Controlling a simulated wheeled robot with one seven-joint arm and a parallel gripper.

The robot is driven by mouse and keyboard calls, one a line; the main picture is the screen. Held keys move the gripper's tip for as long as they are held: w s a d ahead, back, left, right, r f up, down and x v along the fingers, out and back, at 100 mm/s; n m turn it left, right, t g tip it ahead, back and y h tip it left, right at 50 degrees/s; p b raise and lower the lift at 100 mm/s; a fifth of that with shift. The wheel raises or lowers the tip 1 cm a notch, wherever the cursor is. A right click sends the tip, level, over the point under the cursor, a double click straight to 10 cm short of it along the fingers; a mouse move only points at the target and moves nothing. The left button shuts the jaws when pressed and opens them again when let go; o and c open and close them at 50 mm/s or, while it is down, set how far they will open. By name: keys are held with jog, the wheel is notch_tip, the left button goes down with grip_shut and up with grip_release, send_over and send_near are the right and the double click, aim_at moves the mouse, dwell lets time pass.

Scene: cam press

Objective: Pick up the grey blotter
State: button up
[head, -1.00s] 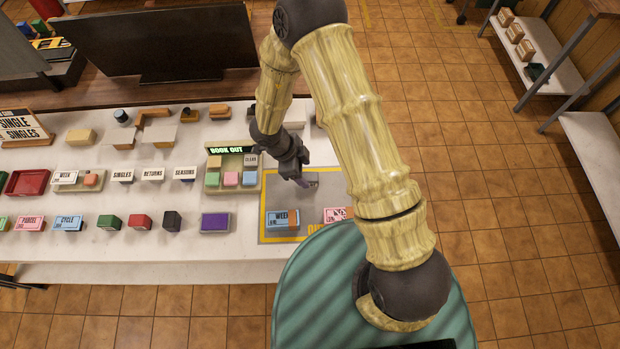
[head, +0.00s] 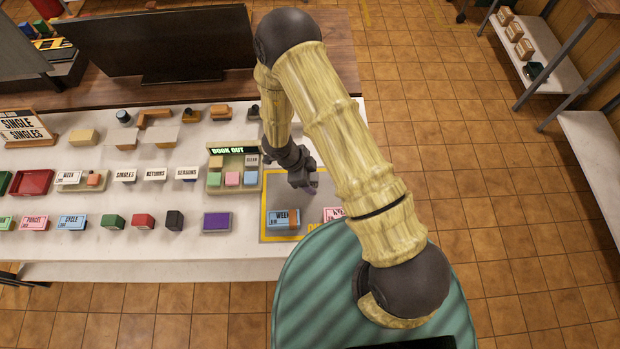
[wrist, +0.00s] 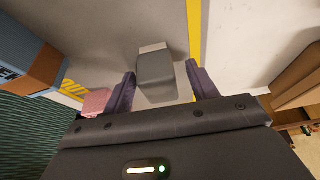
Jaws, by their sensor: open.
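The grey blotter (wrist: 155,72) is a small rounded block with a paler end, on the grey mat in the wrist view. It lies just ahead of and partly between the fingertips of my gripper (wrist: 162,86). The gripper is open, with a gap on either side of the blotter, and holds nothing. In the head view my gripper (head: 306,187) points down over the yellow-edged grey mat (head: 275,184). There I cannot make out the blotter behind the gripper and arm.
A blue WEEK block (head: 283,219) and a pink block (head: 333,214) lie on the mat's near side. The BOOK OUT till (head: 232,165) stands left of the mat. A purple pad (head: 216,222) and several coloured blocks lie further left on the white counter (head: 180,250).

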jog(key=c, duration=1.1)
jog(key=shift+r, duration=0.1)
notch_tip(320, 180, up, 10)
jog(key=shift+f+b, duration=0.1)
jog(key=shift+b, duration=0.6)
jog(key=o, duration=0.3)
jog(key=shift+c, duration=0.9)
jog(key=shift+o, duration=0.5)
